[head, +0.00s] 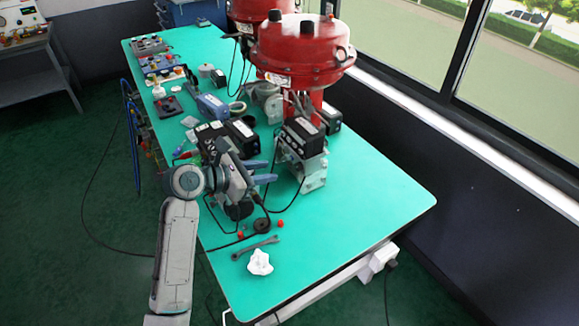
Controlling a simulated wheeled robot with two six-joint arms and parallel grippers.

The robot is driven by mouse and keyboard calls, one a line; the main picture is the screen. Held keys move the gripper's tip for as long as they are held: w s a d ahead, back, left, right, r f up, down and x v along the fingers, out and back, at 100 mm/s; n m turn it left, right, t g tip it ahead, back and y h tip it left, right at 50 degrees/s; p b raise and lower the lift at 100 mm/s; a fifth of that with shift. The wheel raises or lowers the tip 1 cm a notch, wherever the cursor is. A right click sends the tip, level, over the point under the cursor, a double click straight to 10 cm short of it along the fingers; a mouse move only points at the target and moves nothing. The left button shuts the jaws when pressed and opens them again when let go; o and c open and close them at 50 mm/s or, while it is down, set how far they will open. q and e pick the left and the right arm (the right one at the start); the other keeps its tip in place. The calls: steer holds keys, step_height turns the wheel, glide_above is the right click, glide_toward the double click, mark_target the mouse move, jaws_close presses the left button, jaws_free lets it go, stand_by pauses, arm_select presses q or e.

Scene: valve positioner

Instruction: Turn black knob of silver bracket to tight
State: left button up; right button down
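A silver bracket (314,177) stands on the green table, below a black positioner box (301,136) and beside the post of a red valve actuator (298,55). I cannot make out the bracket's black knob for certain; it is too small or hidden here. My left gripper (267,171) is to the left of the bracket, its fingers pointing right toward it. The two fingers are apart, with nothing visible between them, and a gap shows between them and the bracket. My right gripper is not in view.
Black cables run beside the bracket and under my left gripper. Several devices crowd the table's left side. The right front is clear.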

mark_target(296, 167)
arm_select(q)
steer(key=p+x, duration=0.1)
steer(key=x, duration=0.6)
steer(key=shift+w+d+p, duration=0.1)
steer(key=shift+d+p, duration=0.2)
steer(key=shift+w+d+f, duration=0.35)
steer(key=shift+d+f, duration=0.05)
jaws_close()
